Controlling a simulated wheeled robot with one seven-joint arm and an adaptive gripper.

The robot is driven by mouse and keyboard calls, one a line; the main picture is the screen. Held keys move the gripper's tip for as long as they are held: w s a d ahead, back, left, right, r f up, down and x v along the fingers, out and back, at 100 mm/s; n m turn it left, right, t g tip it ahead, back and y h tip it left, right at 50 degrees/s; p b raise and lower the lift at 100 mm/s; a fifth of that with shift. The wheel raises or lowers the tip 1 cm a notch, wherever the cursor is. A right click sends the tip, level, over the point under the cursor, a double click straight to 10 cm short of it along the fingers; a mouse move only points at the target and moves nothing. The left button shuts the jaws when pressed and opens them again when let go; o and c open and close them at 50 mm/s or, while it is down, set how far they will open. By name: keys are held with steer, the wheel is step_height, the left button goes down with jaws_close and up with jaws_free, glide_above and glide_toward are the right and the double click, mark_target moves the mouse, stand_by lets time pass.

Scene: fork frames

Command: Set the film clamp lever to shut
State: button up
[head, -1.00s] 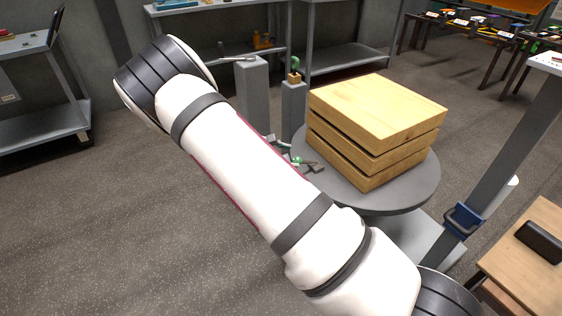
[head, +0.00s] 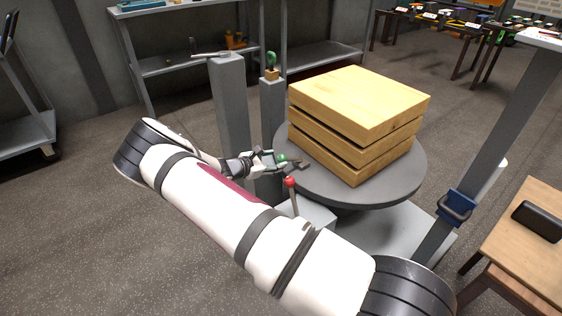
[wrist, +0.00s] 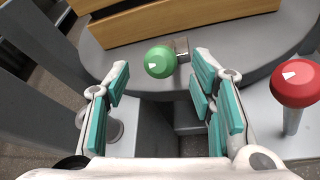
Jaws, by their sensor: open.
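A green ball knob (wrist: 161,61) with a white mark sits by a small metal block (wrist: 182,48) at the turntable's near edge. It also shows in the head view (head: 282,158). A red knob (wrist: 296,83) with a white mark stands on a thin stem at the right; it also shows in the head view (head: 290,181). No label shows which one is the film clamp lever. My gripper (wrist: 160,100) is open and empty, its teal-padded fingers pointing towards the green knob. The knob appears just beyond the fingertips, roughly between them; contact is not visible.
A round grey turntable (head: 402,175) carries a stack of wooden boards (head: 355,125). Two grey posts (head: 231,105) stand behind my gripper, the shorter one (head: 272,105) topped by a green-handled part. A grey column with a blue bracket (head: 456,206) is at the right.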

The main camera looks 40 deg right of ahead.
mark_target(279, 159)
steer(key=shift+b+x, duration=0.45)
steer(key=shift+x, duration=1.8)
jaws_close()
